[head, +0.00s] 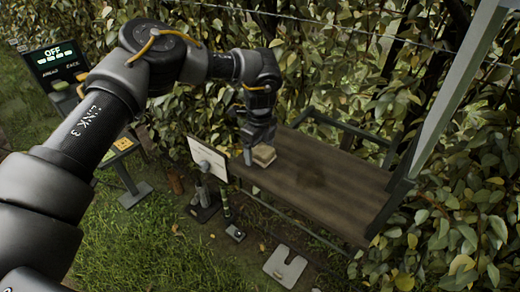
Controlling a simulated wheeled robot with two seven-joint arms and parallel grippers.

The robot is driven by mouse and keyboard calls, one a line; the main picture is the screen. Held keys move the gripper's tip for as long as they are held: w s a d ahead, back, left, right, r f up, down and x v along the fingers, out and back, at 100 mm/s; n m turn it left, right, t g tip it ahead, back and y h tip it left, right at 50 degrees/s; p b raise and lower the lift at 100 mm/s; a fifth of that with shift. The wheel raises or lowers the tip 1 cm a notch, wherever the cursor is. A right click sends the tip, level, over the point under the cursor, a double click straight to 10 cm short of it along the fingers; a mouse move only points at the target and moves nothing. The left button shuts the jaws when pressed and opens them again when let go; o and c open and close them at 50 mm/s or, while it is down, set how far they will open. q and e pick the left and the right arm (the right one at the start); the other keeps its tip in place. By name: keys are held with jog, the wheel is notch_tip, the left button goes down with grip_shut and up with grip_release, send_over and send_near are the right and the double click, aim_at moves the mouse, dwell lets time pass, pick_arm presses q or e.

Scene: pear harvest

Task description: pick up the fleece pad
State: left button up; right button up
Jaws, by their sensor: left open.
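A small beige block-like pad (264,155), which looks like the fleece pad, lies at the left end of a brown wooden bench (340,190). My left arm reaches in from the left, and its gripper (253,157) points down at the pad. The gripper is open. One finger shows just left of the pad. The other finger is hard to make out, so I cannot tell whether the jaws are around the pad or beside it. My right gripper is not in view.
A white board (208,158) stands at the bench's left end, with dark upright tools (203,195) below it. A notched grey plate (285,267) lies on the ground. A grey post (450,100) rises at the right. A leafy hedge closes the back. The bench's middle is clear.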

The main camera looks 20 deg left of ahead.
pick_arm(q)
jog(key=shift+c, duration=0.3)
jog(key=c, duration=1)
jog(key=shift+r+b, duration=0.3)
jog(key=shift+b, duration=0.15)
notch_tip(320, 180, up, 2)
jog(key=shift+d+r+b, duration=0.1)
jog(key=shift+r+b, duration=0.05)
jog(key=shift+b, duration=1.1)
jog(key=s+d+r+b, duration=0.1)
jog(key=s+r+b, duration=0.1)
jog(key=s+r, duration=0.1)
jog(key=s+d+r+b, duration=0.1)
jog(key=s+r+b, duration=0.1)
jog(key=s+r, duration=0.2)
jog(key=s+d+r+b, duration=0.1)
jog(key=s+r, duration=0.2)
jog(key=s, duration=0.3)
jog(key=shift+s+r+b, duration=0.15)
jog(key=shift+s+b, duration=0.2)
jog(key=shift+b, duration=0.05)
